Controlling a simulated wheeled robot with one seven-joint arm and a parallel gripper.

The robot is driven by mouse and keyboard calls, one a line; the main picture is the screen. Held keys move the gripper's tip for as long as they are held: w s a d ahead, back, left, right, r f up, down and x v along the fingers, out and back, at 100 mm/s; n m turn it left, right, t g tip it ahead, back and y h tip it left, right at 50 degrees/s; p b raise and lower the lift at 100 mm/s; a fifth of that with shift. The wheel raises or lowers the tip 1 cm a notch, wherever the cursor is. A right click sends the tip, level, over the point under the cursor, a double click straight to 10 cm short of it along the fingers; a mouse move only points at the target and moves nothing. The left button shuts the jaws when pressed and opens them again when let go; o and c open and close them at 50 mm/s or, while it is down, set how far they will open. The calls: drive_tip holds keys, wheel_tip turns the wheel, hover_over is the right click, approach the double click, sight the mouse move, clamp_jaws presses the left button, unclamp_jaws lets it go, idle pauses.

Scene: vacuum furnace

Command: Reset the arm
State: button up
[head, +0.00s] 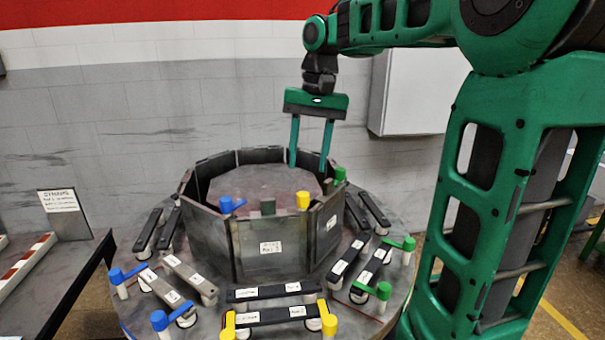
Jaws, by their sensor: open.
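My gripper (310,148) hangs from my green arm and points down over the furnace. Its two teal fingers are spread apart with nothing between them. The fingertips are at the back part of the ring of dark panels (204,226), above or just inside it; the exact height is hard to tell. The furnace (280,186) is an open-topped, many-sided dark ring with a reddish-grey surface inside.
Dark labelled bars (274,292) lie around the ring on the round table (222,325). Blue (160,320), yellow (329,325) and green (383,290) clamps stand among them. A side bench (85,268) with a sign (60,200) is at left. A grey wall box (415,92) hangs behind.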

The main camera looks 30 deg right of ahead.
drive_tip(key=shift+r, duration=0.35)
idle(0.3)
drive_tip(key=s+d+f, duration=0.1)
drive_tip(key=s+f, duration=0.8)
drive_tip(key=s, duration=0.3)
drive_tip(key=s+d+f, duration=0.2)
drive_tip(key=s+f, duration=0.7)
drive_tip(key=s, duration=0.4)
drive_tip(key=shift+d+f+n+g+h, duration=0.15)
drive_tip(key=shift+f+n+g+h, duration=0.15)
drive_tip(key=shift+f+h, duration=0.1)
drive_tip(key=shift+w+r, duration=0.1)
drive_tip(key=shift+w+f, duration=0.25)
drive_tip(key=shift+w, duration=0.35)
